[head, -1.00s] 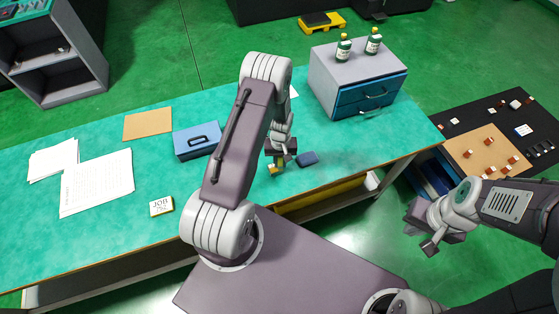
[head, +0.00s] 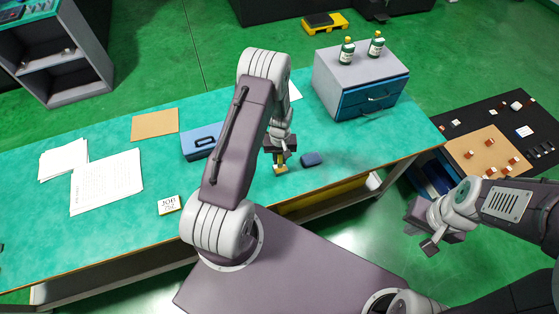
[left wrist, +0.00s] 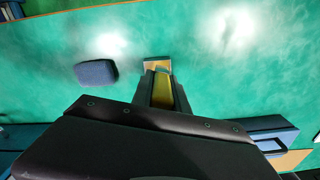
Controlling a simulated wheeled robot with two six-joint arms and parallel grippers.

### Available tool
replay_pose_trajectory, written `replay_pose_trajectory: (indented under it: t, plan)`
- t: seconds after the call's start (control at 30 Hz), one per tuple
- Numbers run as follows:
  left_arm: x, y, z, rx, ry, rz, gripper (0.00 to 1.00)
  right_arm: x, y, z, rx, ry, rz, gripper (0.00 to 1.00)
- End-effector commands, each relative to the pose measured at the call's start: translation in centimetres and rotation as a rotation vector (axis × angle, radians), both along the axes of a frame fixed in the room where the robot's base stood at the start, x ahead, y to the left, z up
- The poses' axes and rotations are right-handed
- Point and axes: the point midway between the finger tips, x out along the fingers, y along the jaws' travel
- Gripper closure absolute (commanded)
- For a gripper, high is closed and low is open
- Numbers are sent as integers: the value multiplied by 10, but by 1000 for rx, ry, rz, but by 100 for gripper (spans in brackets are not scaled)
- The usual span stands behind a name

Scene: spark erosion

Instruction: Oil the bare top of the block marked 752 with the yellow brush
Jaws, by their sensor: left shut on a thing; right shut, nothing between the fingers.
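My left gripper (head: 280,156) is low over the green bench, shut on the yellow brush (head: 280,167). The yellow brush also shows between the fingers in the left wrist view (left wrist: 163,86). A small tan and grey piece (left wrist: 157,63) is at the fingertips there; I cannot tell whether it is part of the brush. A dark blue rounded thing (head: 311,159) lies to the right of the gripper, apart from it; it also shows in the left wrist view (left wrist: 96,73). My right gripper (head: 430,245) is shut and empty, beyond the bench's right end. I cannot make out a block marked 752.
On the bench (head: 235,200) are a blue case (head: 198,145), papers (head: 107,182), a brown sheet (head: 155,124) and a JOB card (head: 169,205). A grey drawer cabinet (head: 338,68) bears two green bottles (head: 347,52). A dark board with small blocks (head: 478,152) is at right.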

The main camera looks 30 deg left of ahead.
Motion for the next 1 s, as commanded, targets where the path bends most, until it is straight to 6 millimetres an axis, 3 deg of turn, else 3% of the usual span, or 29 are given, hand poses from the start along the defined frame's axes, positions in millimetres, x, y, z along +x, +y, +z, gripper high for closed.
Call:
replay_pose_trajectory:
  t: [0.4,1.0]
  plan:
    - [4,1,39,0,0,-3,100,0,0,29,0,0,0,100]
    - [4,1,40,0,0,-3,100,0,0,29,0,0,0,100]
